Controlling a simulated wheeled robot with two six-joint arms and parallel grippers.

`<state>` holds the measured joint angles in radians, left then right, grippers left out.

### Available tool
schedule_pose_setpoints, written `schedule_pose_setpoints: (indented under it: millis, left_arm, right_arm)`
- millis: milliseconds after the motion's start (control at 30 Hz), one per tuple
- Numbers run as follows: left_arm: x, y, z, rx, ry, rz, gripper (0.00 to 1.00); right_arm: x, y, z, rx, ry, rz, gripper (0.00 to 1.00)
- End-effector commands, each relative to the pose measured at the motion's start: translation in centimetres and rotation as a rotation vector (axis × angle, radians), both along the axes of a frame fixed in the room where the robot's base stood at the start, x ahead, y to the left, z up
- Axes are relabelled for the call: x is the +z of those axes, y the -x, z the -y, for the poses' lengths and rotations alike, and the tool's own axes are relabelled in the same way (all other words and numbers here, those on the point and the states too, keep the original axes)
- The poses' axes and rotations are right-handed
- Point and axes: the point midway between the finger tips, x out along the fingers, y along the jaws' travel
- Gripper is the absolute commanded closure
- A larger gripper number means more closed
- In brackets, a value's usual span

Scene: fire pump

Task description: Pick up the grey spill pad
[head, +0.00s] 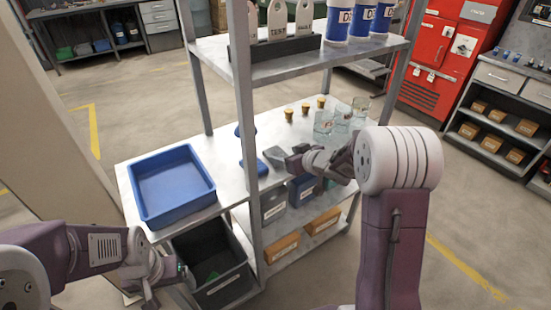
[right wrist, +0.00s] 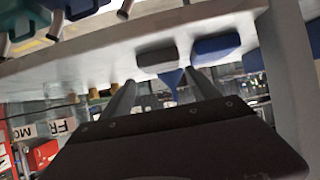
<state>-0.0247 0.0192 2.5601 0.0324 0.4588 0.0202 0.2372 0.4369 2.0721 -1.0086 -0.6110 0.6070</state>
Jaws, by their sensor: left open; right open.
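The grey spill pad (head: 273,152) lies on the light worktop of the shelf unit, close to the upright post. It also shows in the right wrist view (right wrist: 157,57), ahead of the fingers and apart from them. My right gripper (head: 288,158) is open and empty just to the right of the pad; in the right wrist view its two fingers (right wrist: 165,88) stand apart with the pad beyond the gap. My left gripper (head: 182,272) is open, low at the left beside the dark bin, away from the pad.
A blue pad (head: 258,166) lies beside the grey one, also seen in the right wrist view (right wrist: 215,45). A blue tray (head: 172,185) stands left of the post (head: 245,130). Small yellow-brown items (head: 305,108) and glass jars (head: 323,122) stand behind. An upper shelf (head: 300,60) overhangs.

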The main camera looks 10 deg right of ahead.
Motion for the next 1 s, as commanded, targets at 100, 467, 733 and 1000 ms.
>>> schedule_pose_setpoints:
  millis: [100,467,733,1000]
  left_arm:
    - [-0.7,0.0,0.0,0.0,0.0,0.0,0.17]
    - [-2.0,0.0,0.0,0.0,0.0,0.0,0.17]
    - [-1.9,0.0,0.0,0.0,0.0,0.001,0.17]
    - [-1.9,0.0,0.0,0.0,0.0,0.0,0.17]
  right_arm:
    - [-0.9,-0.7,-0.4,0.001,0.0,0.0,0.3]
    - [-2.8,-4.0,-1.8,-0.001,0.0,0.001,0.3]
    - [-2.8,-3.9,-1.8,-0.001,0.0,0.0,0.66]
    - [-2.8,-3.9,-1.8,-0.001,0.0,0.0,0.8]
